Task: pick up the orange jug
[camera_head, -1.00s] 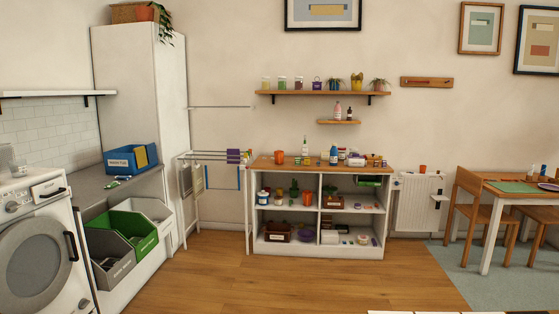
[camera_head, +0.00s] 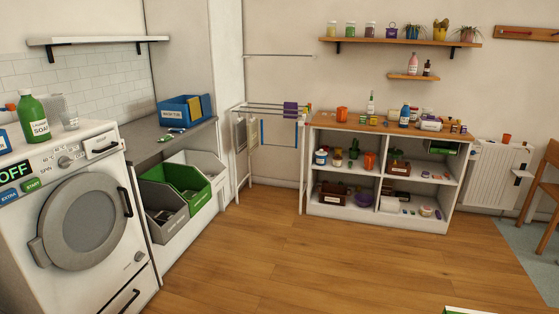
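An orange jug-like vessel (camera_head: 342,114) stands upright at the left end of the wooden top of the white cube shelf (camera_head: 378,219). A second orange vessel (camera_head: 369,160) sits in the shelf's upper left compartment. Both are too small to tell which is a jug; no handle is clear on either. Neither of my grippers is in view.
A small orange-red pot (camera_head: 506,138) is on the radiator (camera_head: 493,178). A washing machine (camera_head: 140,258) and bins, one green (camera_head: 193,203), stand on the left. A drying rack (camera_head: 265,112) stands left of the shelf. Wooden floor (camera_head: 290,260) before the shelf is clear.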

